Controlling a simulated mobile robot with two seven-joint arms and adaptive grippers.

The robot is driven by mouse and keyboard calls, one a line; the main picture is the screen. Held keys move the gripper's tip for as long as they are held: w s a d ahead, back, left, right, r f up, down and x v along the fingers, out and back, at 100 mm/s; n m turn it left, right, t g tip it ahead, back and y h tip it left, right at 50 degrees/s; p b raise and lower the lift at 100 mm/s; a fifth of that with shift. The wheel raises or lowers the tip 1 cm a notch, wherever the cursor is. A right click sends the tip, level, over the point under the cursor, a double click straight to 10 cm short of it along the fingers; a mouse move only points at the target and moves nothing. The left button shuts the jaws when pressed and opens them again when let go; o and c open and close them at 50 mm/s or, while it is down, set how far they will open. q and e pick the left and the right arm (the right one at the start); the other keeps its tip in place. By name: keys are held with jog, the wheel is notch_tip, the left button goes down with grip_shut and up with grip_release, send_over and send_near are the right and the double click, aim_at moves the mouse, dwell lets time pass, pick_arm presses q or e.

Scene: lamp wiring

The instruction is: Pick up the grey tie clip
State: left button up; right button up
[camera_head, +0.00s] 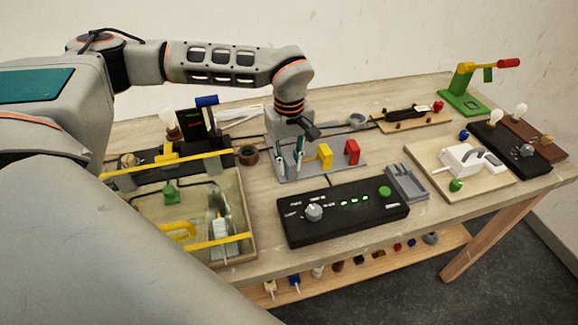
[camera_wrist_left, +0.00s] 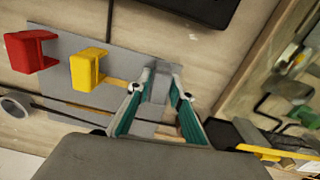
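The grey tie clip (camera_wrist_left: 159,88) stands on a grey plate (camera_wrist_left: 125,62) in the left wrist view, in line with a yellow clip (camera_wrist_left: 86,70) and a red clip (camera_wrist_left: 30,52). My left gripper (camera_wrist_left: 160,82) points down with its teal-padded fingers on either side of the grey clip. The fingers stand apart; I cannot tell whether they touch it. In the head view the left gripper (camera_head: 291,157) is low over the left end of the plate, left of the yellow clip (camera_head: 324,155) and red clip (camera_head: 352,151). The grey clip is mostly hidden there. My right gripper is not in view.
A black control box (camera_head: 345,213) lies in front of the plate, with a grey slotted block (camera_head: 406,183) to its right. A wooden tray (camera_head: 242,205) with yellow bars is to the left. A lamp board (camera_head: 458,168) is at the right. A lower shelf (camera_head: 375,262) holds small parts.

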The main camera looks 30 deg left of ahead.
aim_at(289, 159)
pick_arm(q)
jog(key=c, duration=0.3)
notch_tip(289, 159, up, 20)
jog(key=shift+r, duration=0.1)
dwell(0.5)
dwell(0.7)
